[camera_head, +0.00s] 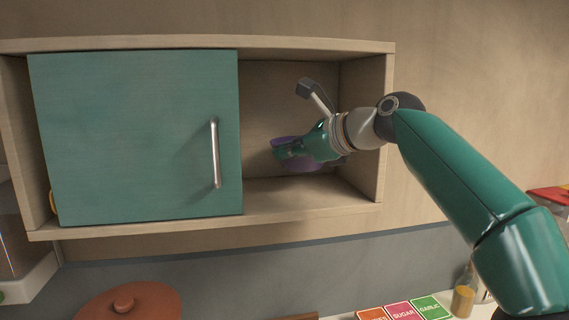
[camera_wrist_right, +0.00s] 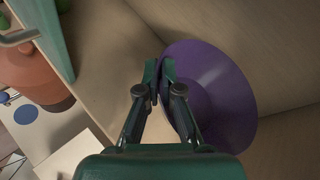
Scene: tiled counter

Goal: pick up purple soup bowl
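The purple soup bowl (camera_head: 302,166) is in the open right part of the wall cabinet, partly hidden behind my right gripper (camera_head: 281,150). In the right wrist view the bowl (camera_wrist_right: 222,85) fills the right side, its inside facing the camera. The fingers of the right gripper (camera_wrist_right: 160,78) are close together at the bowl's left rim, one outside and one inside the bowl, with the rim pinched between them. Whether the bowl rests on the shelf or hangs just above it cannot be told. My left gripper is not in view.
The wooden cabinet (camera_head: 310,208) has a green sliding door (camera_head: 130,130) with a metal handle (camera_head: 215,152) covering its left part. The cabinet's right wall stands close to my arm. Below are a terracotta lid (camera_head: 135,300) and labelled spice boxes (camera_head: 403,311).

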